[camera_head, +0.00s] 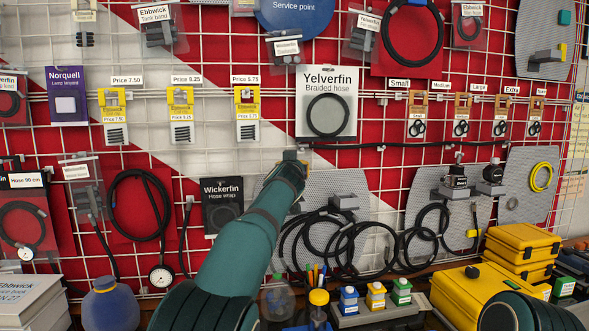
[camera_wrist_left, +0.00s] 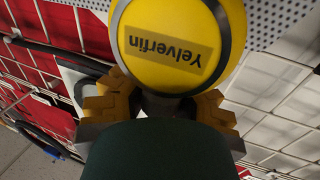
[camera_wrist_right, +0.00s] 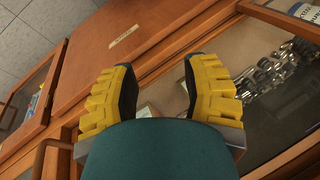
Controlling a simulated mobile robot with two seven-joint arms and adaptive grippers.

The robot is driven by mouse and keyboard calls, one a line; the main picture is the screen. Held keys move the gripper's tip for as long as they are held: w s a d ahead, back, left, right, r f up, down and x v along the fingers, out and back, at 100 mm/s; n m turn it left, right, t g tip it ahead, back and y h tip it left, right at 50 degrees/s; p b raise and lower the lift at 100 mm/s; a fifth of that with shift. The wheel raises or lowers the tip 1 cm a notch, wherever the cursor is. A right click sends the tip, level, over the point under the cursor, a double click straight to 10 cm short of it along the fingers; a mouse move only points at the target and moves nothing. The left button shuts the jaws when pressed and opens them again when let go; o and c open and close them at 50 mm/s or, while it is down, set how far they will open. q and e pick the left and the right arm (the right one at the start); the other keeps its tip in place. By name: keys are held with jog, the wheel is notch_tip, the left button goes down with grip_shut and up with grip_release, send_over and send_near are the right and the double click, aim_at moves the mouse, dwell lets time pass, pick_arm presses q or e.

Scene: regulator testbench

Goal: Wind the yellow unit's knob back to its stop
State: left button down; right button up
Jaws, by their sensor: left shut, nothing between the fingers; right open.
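In the left wrist view the yellow unit (camera_wrist_left: 165,72) is a round yellow face with a grey rim and an upside-down "Yelverfin" label. My left gripper (camera_wrist_left: 160,108) reaches around its lower edge, one finger on each side. The unit covers the fingertips, so I cannot see whether they touch a knob; no knob is clearly visible. In the head view my left gripper (camera_head: 297,160) is up against the pegboard, and my arm hides the unit. My right gripper (camera_wrist_right: 160,85) is open and empty in the right wrist view, above wooden cabinet fronts.
A grid wall (camera_head: 260,160) carries hoses, gauges and packets around my left arm. Coiled black hoses (camera_head: 340,245) hang just right of it. Small bottles (camera_head: 375,296) and yellow cases (camera_head: 520,245) stand below on the right. A cabinet (camera_wrist_right: 150,35) lies close to my right gripper.

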pick_arm(q)
jog(key=shift+n+y, duration=0.5)
jog(key=shift+y, duration=0.2)
jog(key=shift+r+y, duration=0.2)
jog(key=shift+y, duration=0.2)
jog(key=c, duration=0.7)
grip_release()
jog(key=shift+c, duration=0.2)
jog(key=shift+s, duration=0.15)
jog(key=shift+s+d, duration=0.15)
jog(key=shift+s, duration=0.4)
jog(key=s, duration=1)
jog(key=shift+s, duration=0.35)
